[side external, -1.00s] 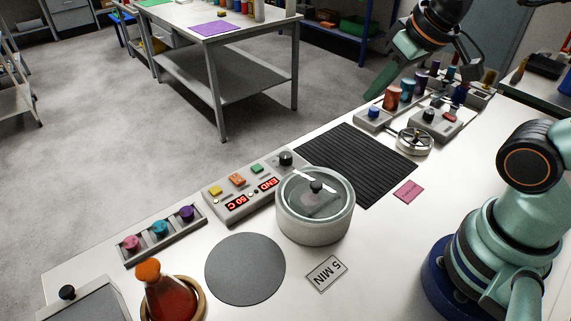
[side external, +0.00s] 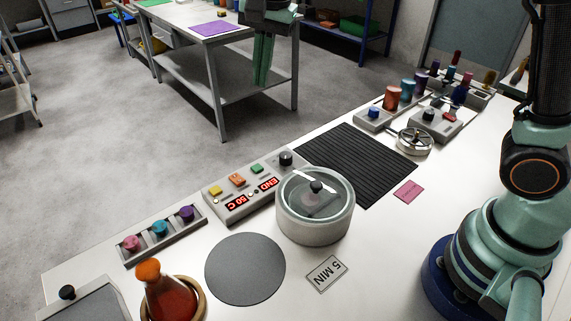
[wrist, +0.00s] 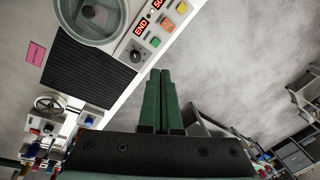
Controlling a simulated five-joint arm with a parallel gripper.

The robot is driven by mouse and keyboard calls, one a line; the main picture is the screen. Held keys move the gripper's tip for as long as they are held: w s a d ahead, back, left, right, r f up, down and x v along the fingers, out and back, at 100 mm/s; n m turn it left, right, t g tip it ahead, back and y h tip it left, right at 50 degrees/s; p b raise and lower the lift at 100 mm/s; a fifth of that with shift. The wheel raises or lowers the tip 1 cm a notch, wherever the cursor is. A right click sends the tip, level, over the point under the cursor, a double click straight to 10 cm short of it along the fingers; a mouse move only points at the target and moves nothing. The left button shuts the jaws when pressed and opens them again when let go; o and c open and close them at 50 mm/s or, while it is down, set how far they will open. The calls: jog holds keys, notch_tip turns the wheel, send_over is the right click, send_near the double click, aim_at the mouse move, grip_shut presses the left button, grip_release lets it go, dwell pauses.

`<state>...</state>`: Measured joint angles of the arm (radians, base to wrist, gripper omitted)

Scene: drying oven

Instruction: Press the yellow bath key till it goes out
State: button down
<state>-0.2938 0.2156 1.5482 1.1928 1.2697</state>
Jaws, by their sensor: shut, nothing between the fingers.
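The yellow key (side external: 215,190) is at the left end of the grey control panel (side external: 232,213) on the bench. It also shows at the top edge of the wrist view (wrist: 182,8). I cannot tell whether it is lit. An orange key (side external: 237,180) and a green key (side external: 257,169) sit beside it, with a black knob (side external: 286,158) to the right. The red displays read "50 C" and "END". My gripper (side external: 262,84) is shut and empty, pointing down in the air well above and apart from the panel. Its green fingers (wrist: 160,72) show together in the wrist view.
A lidded glass vessel (side external: 315,205) stands close in front of the panel's right end. A rack of coloured knobs (side external: 164,236) lies to its left, and a flask of red liquid (side external: 168,294) stands front left. A black ribbed mat (side external: 357,163) lies to the right.

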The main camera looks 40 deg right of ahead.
aim_at(216, 190)
jog(key=w+a+f+m+g, duration=0.2)
jog(key=w+a+f+m, duration=0.2)
jog(key=a+f, duration=0.5)
jog(key=shift+w+a+m+h, duration=0.15)
jog(key=shift+a+m+h, duration=0.15)
jog(key=shift+a+m, duration=1)
jog(key=shift+d+f, duration=0.1)
jog(key=shift+d, duration=0.05)
notch_tip(216, 190, down, 14)
jog(key=shift+r, duration=0.1)
jog(key=shift+f, duration=1.1)
jog(key=shift+r, duration=0.1)
notch_tip(216, 190, up, 15)
jog(key=shift+w, duration=0.2)
jog(key=shift+r, duration=0.1)
